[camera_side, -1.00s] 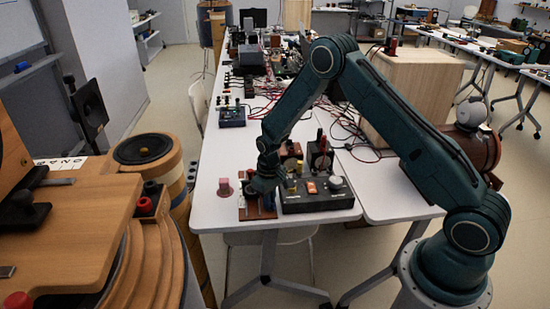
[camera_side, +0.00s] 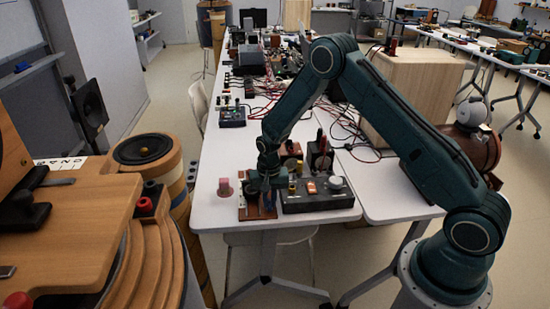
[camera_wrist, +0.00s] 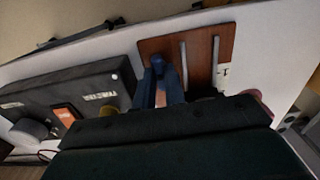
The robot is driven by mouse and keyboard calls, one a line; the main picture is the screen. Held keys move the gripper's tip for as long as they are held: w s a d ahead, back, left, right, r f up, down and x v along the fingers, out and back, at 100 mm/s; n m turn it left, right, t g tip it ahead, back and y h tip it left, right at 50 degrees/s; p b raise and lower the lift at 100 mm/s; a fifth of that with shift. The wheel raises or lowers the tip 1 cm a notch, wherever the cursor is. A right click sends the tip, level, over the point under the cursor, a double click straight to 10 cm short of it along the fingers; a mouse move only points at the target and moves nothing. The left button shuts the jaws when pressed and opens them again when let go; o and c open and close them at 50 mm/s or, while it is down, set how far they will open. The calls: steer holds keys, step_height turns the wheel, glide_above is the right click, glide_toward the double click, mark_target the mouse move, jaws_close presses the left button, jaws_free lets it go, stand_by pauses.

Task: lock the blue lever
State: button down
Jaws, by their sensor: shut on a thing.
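The blue lever (camera_wrist: 158,66) stands on a reddish-brown wooden board with two metal strips (camera_wrist: 203,55) in the wrist view. In the side view the board (camera_side: 246,210) lies near the table's front edge, and a bit of blue lever (camera_side: 268,201) shows beneath my gripper. My gripper (camera_side: 265,186) points down over the board. In the wrist view the gripper (camera_wrist: 160,88) is shut on the lever, whose lower part is largely hidden. I cannot tell the lever's exact angle.
A dark control box (camera_side: 316,198) with an orange button and a pale knob stands just right of the board. A pink block (camera_side: 225,187) is to the left. Red cables (camera_side: 345,125) and more equipment lie behind. The table edge is close in front.

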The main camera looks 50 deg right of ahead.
mark_target(269, 202)
stand_by(0.3)
steer(key=c, duration=1.5)
jaws_free()
steer(key=shift+o, duration=0.2)
steer(key=shift+r, duration=0.2)
step_height(269, 202, up, 14)
steer(key=shift+f, duration=0.25)
steer(key=shift+r, duration=0.1)
